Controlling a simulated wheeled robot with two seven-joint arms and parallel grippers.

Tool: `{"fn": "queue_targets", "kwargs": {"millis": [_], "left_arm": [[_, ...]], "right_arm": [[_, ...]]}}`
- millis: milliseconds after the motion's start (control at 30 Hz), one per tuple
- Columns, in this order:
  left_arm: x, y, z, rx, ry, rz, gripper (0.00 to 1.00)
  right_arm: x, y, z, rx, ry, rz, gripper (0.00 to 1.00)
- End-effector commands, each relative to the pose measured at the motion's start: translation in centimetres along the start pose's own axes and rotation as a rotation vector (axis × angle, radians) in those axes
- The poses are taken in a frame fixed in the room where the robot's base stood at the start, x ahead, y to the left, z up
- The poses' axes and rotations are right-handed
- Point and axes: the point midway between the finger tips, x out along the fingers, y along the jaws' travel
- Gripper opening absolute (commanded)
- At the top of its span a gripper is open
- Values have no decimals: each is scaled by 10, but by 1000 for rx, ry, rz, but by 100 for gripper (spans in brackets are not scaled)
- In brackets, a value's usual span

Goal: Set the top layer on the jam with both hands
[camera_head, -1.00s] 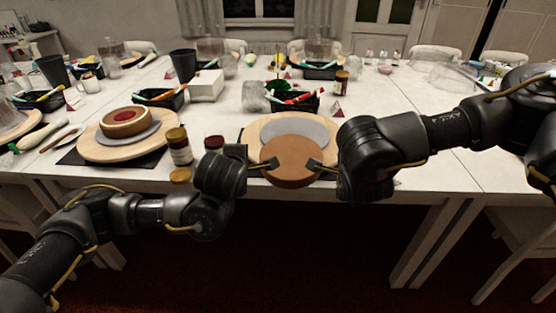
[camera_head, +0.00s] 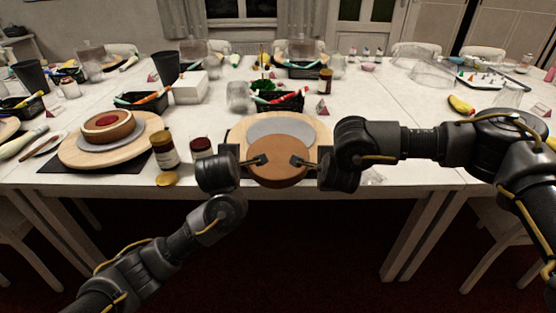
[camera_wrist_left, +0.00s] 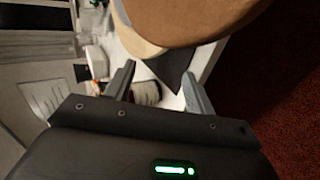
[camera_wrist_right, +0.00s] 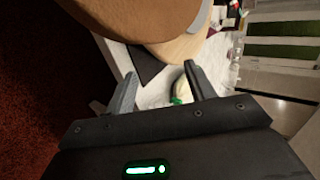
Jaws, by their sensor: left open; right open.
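The top layer, a plain brown round (camera_head: 279,166), is at the front of the middle wooden board (camera_head: 235,134), in front of a grey disc (camera_head: 281,129). I cannot tell whether it rests on the board. My left gripper (camera_head: 258,160) and right gripper (camera_head: 298,160) are open, at its left and right sides, fingertips overlapping it in the head view. The layer shows at the top of the left wrist view (camera_wrist_left: 190,18) and right wrist view (camera_wrist_right: 140,18); neither shows it between the fingers. The jam (camera_head: 107,120) is a red patch on a brown cake layer (camera_head: 106,132) to the left.
The jam cake stands on a grey disc on the left wooden board (camera_head: 75,155). A black basket (camera_head: 280,104) stands behind the middle board.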

Motion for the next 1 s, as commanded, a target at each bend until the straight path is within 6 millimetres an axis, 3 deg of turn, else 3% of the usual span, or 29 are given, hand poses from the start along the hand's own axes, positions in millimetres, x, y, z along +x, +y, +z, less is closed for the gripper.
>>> {"fn": "queue_targets", "kwargs": {"millis": [100,567,700,1000], "left_arm": [[12,-7,-3,-7,2,-15,55],[69,-6,-4,-3,3,-11,55],[68,-5,7,1,4,-8,55],[67,-5,11,-1,5,-9,55]], "right_arm": [[10,0,-1,0,3,-1,55],[67,0,-1,0,2,-2,55],[66,-1,12,-2,-2,-2,55],[66,-1,14,-1,1,-2,55]]}}
